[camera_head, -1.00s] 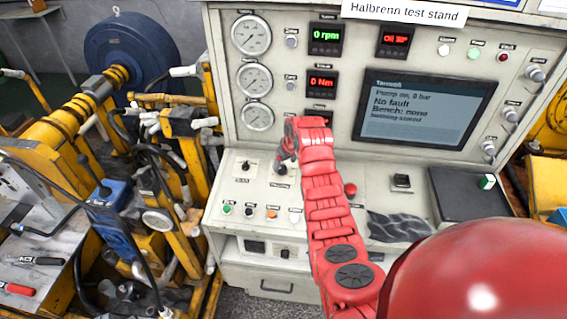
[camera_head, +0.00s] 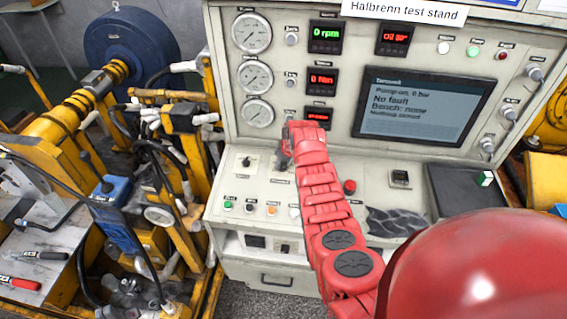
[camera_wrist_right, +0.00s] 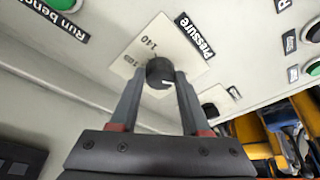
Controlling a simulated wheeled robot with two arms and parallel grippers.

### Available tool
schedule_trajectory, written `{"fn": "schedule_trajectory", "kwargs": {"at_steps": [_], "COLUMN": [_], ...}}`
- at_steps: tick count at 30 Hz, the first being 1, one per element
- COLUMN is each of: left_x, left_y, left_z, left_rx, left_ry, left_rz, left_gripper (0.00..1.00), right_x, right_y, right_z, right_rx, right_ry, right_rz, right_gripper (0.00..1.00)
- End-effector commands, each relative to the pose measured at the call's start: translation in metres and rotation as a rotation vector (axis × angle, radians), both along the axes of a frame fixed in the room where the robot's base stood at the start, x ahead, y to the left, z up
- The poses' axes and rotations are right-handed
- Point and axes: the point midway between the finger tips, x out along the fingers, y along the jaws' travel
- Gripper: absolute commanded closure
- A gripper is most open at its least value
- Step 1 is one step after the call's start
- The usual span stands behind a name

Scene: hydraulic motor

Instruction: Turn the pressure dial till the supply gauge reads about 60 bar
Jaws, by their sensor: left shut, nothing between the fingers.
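The pressure dial (camera_wrist_right: 160,73) is a small black knob with a white mark, on a pale plate lettered "Pressure"; 140 is legible. In the right wrist view my right gripper (camera_wrist_right: 160,78) has one finger on each side of the knob, apparently touching it. In the head view my right gripper (camera_head: 284,158) is at the panel and hides the dial. Three round gauges (camera_head: 252,32), (camera_head: 255,76), (camera_head: 258,113) stand at the left; their labels and needles are too small to read. The screen (camera_head: 425,105) shows "Pump on" and a blurred single-digit bar value. My left gripper cannot be made out.
A red button (camera_head: 349,187) and a black switch (camera_head: 400,178) sit right of my arm. Several small buttons (camera_head: 250,207) line the panel's front. Yellow machinery with cables (camera_head: 180,140) crowds the left.

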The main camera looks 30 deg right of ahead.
Motion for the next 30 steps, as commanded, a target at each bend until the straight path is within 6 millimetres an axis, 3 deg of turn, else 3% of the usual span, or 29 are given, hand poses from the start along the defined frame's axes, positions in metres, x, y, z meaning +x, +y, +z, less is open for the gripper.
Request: {"fn": "schedule_trajectory", "kwargs": {"at_steps": [1,7,20,30], "left_x": [0.000,0.000,0.000,0.000], "left_y": [0.000,0.000,0.000,0.000], "left_z": [0.000,0.000,-0.011,-0.048], "left_rx": [0.000,0.000,0.000,0.000], "left_ry": [0.000,0.000,0.000,0.000], "left_rz": [0.000,0.000,0.000,0.000], "left_gripper": [1.00,1.00,1.00,1.00], "right_x": [0.000,0.000,0.001,0.001], "right_y": [0.000,0.000,0.001,0.003], "right_z": [0.000,0.000,-0.002,-0.006], "right_rx": [0.000,0.000,0.007,0.039], "right_ry": [0.000,0.000,-0.009,-0.036], "right_rz": [0.000,0.000,-0.065,-0.319], "right_gripper": [0.64,1.00,1.00,1.00]}}
